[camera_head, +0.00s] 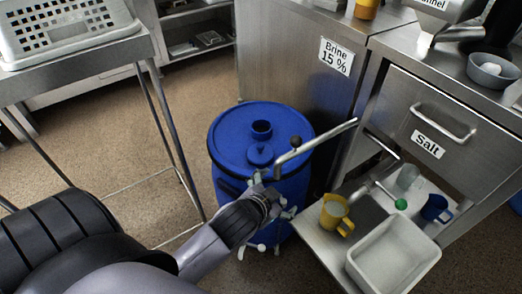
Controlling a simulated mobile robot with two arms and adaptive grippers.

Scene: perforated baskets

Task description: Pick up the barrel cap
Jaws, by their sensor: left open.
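A blue barrel (228,143) stands on the floor at the middle of the head view. I cannot tell for certain which is the barrel cap. My left gripper (270,205) is open, in front of the barrel's near side, below the nearer fitting in the picture. No object shows clearly between its fingers. The gripper and wrist hide part of the barrel's lower side. My right gripper is not in view.
A low shelf at right holds a yellow jug (335,214), a white tray (394,254) and a blue cup (435,208). A grey perforated basket (65,58) stands on a metal table at left.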

